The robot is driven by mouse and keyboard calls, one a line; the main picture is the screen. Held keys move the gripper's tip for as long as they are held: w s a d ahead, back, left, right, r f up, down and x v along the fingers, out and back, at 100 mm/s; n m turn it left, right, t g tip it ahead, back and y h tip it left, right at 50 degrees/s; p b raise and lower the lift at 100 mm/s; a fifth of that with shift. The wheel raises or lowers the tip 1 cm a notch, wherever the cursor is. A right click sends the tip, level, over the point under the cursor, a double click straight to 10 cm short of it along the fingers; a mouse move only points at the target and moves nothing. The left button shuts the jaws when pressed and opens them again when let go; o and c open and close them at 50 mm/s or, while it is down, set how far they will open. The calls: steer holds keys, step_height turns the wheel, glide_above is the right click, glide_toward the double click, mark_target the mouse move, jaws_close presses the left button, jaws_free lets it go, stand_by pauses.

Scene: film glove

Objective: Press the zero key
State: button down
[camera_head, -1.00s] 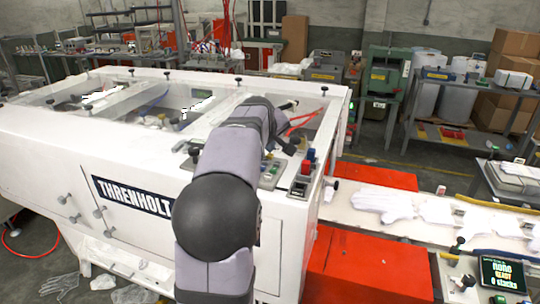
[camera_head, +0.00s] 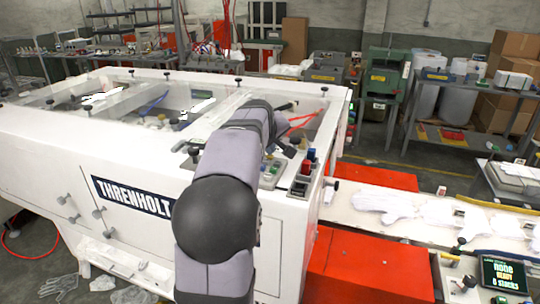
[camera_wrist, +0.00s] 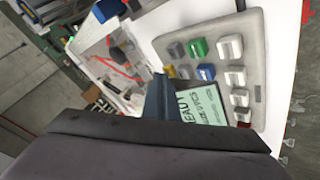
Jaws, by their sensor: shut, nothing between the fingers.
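A grey keypad (camera_wrist: 254,73) fills the upper right of the wrist view. It bears white, green, blue, grey and yellow keys and a pale screen with dark text, partly readable as "READY". The key markings are too small to read, so I cannot tell which key is zero. The same panel shows small in the head view (camera_head: 268,178), partly behind my arm. My gripper (camera_wrist: 158,97) is shut and empty, its dark blue-grey tip left of the screen and apart from the visible keys. In the head view, my arm hides most of the gripper.
A box with red and blue buttons (camera_head: 303,180) stands right of the panel on the white machine (camera_head: 60,165). A conveyor (camera_head: 345,212) with white gloves runs to the right, past orange-red housings (camera_head: 375,265). A separate screen (camera_head: 504,274) stands at lower right.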

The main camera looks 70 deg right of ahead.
steer(key=shift+r, duration=0.1)
steer(key=shift+r+p, duration=0.75)
steer(key=shift+p, duration=0.05)
step_height(320, 180, up, 5)
steer(key=p, duration=0.4)
stand_by(1.0)
